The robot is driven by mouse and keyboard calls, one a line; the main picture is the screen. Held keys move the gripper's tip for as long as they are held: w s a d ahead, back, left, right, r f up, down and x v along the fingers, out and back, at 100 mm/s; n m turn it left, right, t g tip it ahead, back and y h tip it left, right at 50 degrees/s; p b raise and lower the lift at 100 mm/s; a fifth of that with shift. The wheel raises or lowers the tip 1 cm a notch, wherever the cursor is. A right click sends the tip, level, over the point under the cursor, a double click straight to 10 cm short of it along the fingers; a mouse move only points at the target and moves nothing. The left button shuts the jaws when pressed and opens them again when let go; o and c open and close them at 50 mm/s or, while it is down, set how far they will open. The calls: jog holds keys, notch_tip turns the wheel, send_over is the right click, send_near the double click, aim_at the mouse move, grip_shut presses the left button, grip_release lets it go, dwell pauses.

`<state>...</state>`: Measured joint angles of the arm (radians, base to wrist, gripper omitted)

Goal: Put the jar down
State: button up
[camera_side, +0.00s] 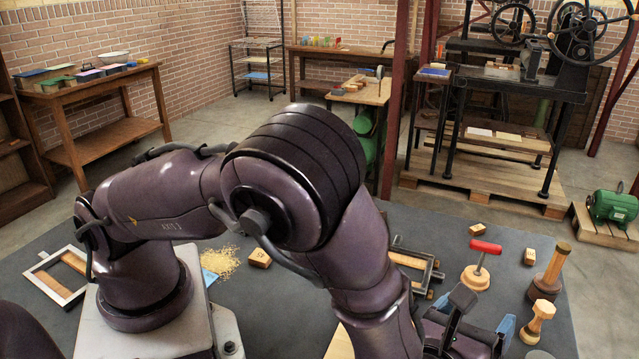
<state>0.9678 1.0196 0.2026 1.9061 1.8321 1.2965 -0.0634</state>
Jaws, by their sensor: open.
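My gripper (468,332) is at the lower right of the side view, low over the dark grey mat (225,320). It is open, with blue parts showing on either side of its dark body. My arm and the gripper body hide the space below and between the fingers. I cannot make out a jar in this view. A small pale piece (540,354) is cut off by the bottom edge, and I cannot tell what it is.
Small wooden blocks (260,258) and a framed screen (58,275) lie on the mat. A press (520,85) stands behind.

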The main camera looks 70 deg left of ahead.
jog(key=s+a+r+n+g+y, duration=0.2)
jog(key=s+a+r+n+g, duration=0.2)
jog(key=a+r+n+g, duration=0.35)
jog(key=s+a+r+n+g+y, duration=0.1)
jog(key=s+a+r+n+g, duration=0.4)
jog(key=a+n, duration=0.5)
jog(key=s+a+r+n+t+h, duration=0.1)
jog(key=s+r+n+t+h, duration=0.1)
jog(key=s+r+n+h, duration=0.7)
jog(key=shift+s+a+n+h, duration=0.35)
jog(key=shift+s+n, duration=0.8)
jog(key=shift+s, duration=0.7)
jog(key=shift+r, duration=0.1)
